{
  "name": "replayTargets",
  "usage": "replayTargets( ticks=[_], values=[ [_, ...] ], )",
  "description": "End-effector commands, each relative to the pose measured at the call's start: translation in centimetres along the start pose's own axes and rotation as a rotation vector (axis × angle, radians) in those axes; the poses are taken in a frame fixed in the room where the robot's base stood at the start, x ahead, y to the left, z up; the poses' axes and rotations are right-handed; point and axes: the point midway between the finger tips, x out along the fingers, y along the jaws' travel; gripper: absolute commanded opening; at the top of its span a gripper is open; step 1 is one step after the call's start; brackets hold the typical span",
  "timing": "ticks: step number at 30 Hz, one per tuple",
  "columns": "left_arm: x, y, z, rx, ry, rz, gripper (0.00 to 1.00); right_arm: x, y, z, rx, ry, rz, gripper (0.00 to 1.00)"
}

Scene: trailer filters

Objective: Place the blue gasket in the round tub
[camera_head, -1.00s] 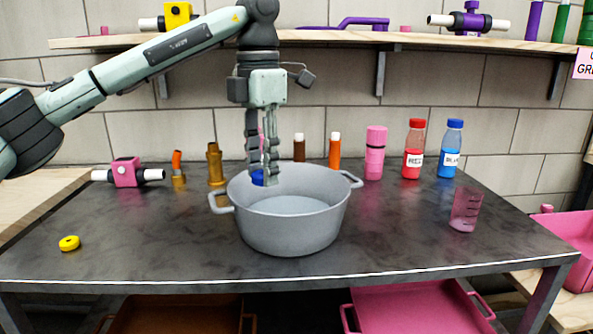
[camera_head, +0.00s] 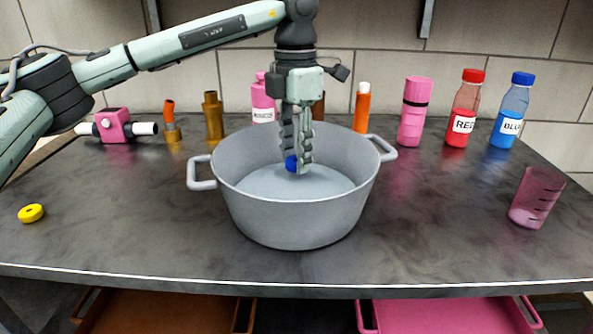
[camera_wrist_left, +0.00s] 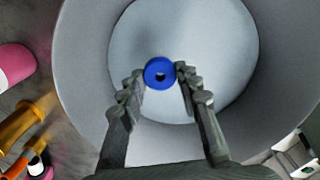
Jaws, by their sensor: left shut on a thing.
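The blue gasket (camera_head: 291,163) is held between the fingertips of my left gripper (camera_head: 298,168), which points straight down. The round tub (camera_head: 297,213) is a grey pot with two side handles on the dark table. The gripper's tips and the gasket are over the tub's opening, below its far rim in the picture. The tub's floor (camera_wrist_left: 205,35) looks bare. My right gripper is not in view.
A yellow ring (camera_head: 31,213) lies at the table's left. Behind the tub stand a pink pipe fitting (camera_head: 114,126), a brass fitting (camera_head: 213,117), a pink canister (camera_head: 414,112), a red bottle (camera_head: 464,109) and a blue bottle (camera_head: 510,111). A pink beaker (camera_head: 536,198) stands at the right.

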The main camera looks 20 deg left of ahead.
Motion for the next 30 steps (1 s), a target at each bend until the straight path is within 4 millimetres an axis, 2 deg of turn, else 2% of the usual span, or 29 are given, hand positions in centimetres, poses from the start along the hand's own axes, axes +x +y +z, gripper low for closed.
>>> replayTargets(
  ticks=[9, 22, 23, 27, 30],
  values=[
    [4.5, 0.0, 0.0, 0.0, 0.0, -0.001, 0.2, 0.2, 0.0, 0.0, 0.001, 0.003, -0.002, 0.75],
    [5.1, 0.0, 0.0, 0.0, -0.001, 0.001, 0.2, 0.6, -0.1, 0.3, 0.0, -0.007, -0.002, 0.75],
    [5.1, 0.0, 0.0, 0.0, -0.002, 0.001, 0.34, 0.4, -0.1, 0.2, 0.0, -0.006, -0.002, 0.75],
    [5.0, 0.0, 0.0, 0.0, -0.002, 0.001, 0.51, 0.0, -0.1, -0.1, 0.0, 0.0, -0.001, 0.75],
    [5.0, 0.0, 0.0, 0.0, -0.001, 0.001, 0.54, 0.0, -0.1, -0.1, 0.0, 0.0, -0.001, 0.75]
  ],
)
